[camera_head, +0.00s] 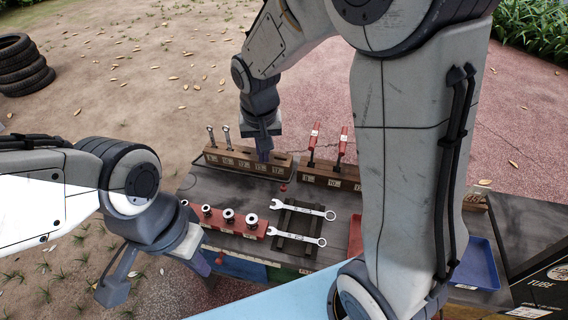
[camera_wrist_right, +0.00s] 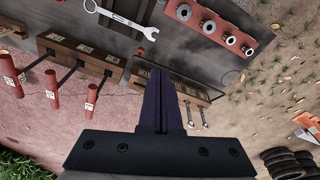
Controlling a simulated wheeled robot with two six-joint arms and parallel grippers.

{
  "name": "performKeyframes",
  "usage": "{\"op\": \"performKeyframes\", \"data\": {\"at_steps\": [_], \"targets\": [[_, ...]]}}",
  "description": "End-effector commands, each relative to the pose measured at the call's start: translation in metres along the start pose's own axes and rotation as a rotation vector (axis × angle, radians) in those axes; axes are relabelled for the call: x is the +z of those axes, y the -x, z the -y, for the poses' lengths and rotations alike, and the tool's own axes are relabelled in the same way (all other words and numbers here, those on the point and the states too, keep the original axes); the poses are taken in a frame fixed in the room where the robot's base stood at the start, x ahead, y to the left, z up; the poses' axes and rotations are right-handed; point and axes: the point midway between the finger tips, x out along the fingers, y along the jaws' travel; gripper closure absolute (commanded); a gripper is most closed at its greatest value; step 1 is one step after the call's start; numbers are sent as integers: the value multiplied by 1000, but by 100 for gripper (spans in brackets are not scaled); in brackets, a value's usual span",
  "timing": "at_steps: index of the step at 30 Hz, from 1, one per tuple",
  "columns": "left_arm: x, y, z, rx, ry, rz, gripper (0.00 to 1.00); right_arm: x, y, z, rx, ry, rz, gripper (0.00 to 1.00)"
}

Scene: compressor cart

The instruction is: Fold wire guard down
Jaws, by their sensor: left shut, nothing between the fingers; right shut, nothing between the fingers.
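The wire guard (camera_wrist_right: 205,86) shows in the right wrist view as a thin dark wire running by the wooden wrench block (camera_wrist_right: 192,96); whether it is up or down I cannot tell. My right gripper (camera_head: 263,156) is shut and empty, pointing down at the block. In the right wrist view its closed fingers (camera_wrist_right: 160,88) hide part of the wire and block. I cannot tell whether they touch. My left gripper (camera_head: 108,292) is shut and empty, low at the left, away from the cart.
The cart top (camera_head: 215,188) holds a red socket rail (camera_head: 240,222), two flat wrenches (camera_head: 297,240) on a dark rack, and another wooden block (camera_head: 320,175) with red-handled tools. A blue tray (camera_head: 478,264) is at the right. My right arm hides part of the cart.

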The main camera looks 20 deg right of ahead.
Motion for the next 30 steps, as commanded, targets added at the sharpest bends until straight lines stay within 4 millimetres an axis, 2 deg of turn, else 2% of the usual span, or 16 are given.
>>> {"op": "performKeyframes", "data": {"at_steps": [1, 3, 6, 9, 14, 25, 30], "targets": [[0, -5, 0, 0, 0, 0, 100, -24, -19, -17, 19, -96, -6, 100], [0, -7, 0, 0, 0, 0, 100, -49, -35, -35, 34, -203, -23, 100], [0, -8, 1, 0, 0, 0, 100, -70, -50, -54, 48, -301, -39, 100], [0, -8, 1, 0, 0, 0, 100, -79, -59, -63, 54, -341, -47, 100], [0, -8, 0, 0, 0, 0, 100, -80, -79, -65, 56, -348, -44, 100], [0, -7, 0, 0, 0, 0, 100, -82, -156, -70, 56, -345, -43, 100], [0, -9, 1, 0, 0, 0, 100, -66, -175, -65, 55, -342, -45, 100]]}}
